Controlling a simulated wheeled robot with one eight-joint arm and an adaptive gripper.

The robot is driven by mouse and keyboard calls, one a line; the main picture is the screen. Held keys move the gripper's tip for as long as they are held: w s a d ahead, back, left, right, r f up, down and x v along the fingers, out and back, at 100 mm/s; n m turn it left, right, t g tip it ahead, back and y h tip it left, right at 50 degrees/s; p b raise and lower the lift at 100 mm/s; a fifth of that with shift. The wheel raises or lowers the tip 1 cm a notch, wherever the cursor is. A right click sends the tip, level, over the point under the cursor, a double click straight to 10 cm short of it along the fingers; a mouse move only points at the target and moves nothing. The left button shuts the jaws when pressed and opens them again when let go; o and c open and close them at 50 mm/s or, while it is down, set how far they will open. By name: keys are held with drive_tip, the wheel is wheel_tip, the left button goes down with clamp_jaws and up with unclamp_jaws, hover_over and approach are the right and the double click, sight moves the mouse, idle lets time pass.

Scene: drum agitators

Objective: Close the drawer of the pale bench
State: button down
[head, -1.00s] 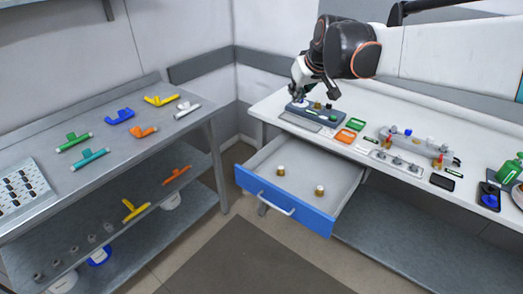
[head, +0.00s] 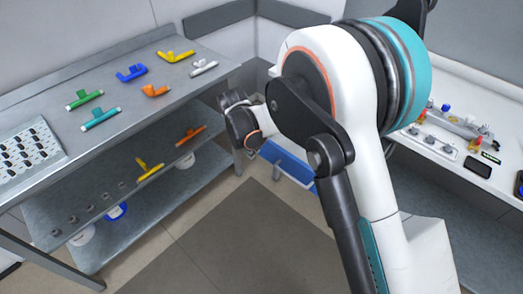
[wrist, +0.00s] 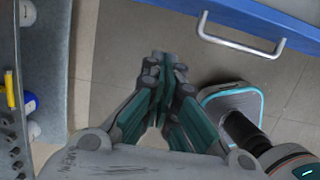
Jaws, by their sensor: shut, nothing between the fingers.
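The blue front of the drawer (head: 291,167) shows low in the head view, partly behind my arm. In the wrist view the blue drawer front (wrist: 285,22) crosses the upper right, with its pale bar handle (wrist: 243,46) facing the gripper side. My gripper (wrist: 168,60) is shut and empty, in front of the drawer front and left of the handle in the picture, apart from both. In the head view my arm hides the drawer's inside and the left part of the pale bench (head: 470,102); how far the drawer stands out cannot be told now.
A grey metal rack (head: 215,80) with coloured pipe fittings stands at the left, its lower shelves holding more parts. A dark mat (head: 225,235) lies on the open floor between rack and bench. Small fixtures (head: 450,125) stand on the bench top.

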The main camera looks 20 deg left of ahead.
drive_tip(key=b, duration=0.3)
approach(265, 156)
drive_tip(key=s+f, duration=0.5)
drive_tip(key=s, duration=0.1)
drive_tip(key=shift+w+d+r+b, duration=0.15)
drive_tip(key=shift+w+d, duration=0.2)
drive_tip(key=shift+w, duration=0.3)
drive_tip(key=shift+w+d+r+b, duration=0.1)
drive_tip(key=shift+w+d+b, duration=0.2)
drive_tip(key=shift+w, duration=0.4)
drive_tip(key=shift+w+d+r+b, duration=0.1)
drive_tip(key=shift+w+d, duration=0.3)
drive_tip(key=shift+w, duration=0.25)
drive_tip(key=shift+w, duration=0.1)
